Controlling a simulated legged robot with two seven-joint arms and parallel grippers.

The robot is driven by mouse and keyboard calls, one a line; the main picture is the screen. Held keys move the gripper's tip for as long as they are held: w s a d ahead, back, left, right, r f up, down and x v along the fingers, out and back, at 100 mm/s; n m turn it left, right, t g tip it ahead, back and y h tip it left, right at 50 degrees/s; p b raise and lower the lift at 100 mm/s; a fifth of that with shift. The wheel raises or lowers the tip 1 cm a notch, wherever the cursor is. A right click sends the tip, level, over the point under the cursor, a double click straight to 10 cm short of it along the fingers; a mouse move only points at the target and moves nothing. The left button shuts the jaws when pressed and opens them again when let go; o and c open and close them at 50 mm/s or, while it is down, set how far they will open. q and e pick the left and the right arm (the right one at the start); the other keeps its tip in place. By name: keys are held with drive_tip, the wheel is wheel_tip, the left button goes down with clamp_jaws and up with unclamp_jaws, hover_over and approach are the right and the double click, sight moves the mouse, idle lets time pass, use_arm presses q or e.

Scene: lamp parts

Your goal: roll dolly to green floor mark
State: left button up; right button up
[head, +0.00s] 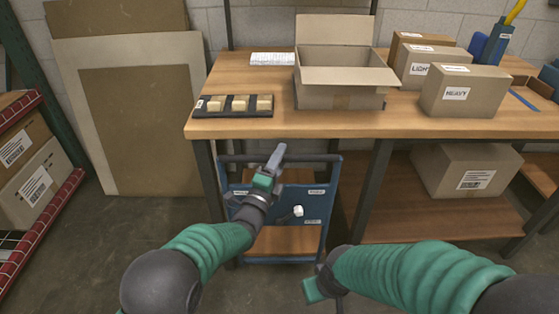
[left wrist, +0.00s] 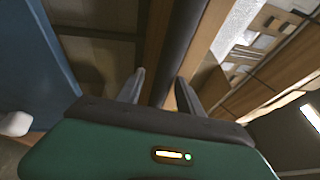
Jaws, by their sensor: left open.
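The dolly (head: 314,226) is a blue upright frame with a black handle bar (head: 325,157) along its top. It stands upright against the front of the workbench. My left gripper (head: 277,153) is open at the handle's height, near its middle. In the left wrist view the open fingers (left wrist: 160,88) lie either side of a dark bar (left wrist: 186,50), seemingly the handle; contact cannot be told. The dolly's blue panel also shows there (left wrist: 32,70). My right gripper (head: 312,290) is low, right of the dolly; its fingers are unclear. No green floor mark shows.
The workbench (head: 340,125) bears an open carton (head: 340,97), a black tray (head: 215,113) and closed boxes (head: 465,90). Its dark legs and lower shelf (head: 430,220) flank the dolly's right. Boards (head: 135,130) lean on the wall. Bare floor (head: 110,235) lies left, beside a red-edged rack (head: 45,225).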

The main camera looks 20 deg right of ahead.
use_arm(q)
clamp_jaws()
drive_tip(key=shift+f, duration=0.25)
idle(1.0)
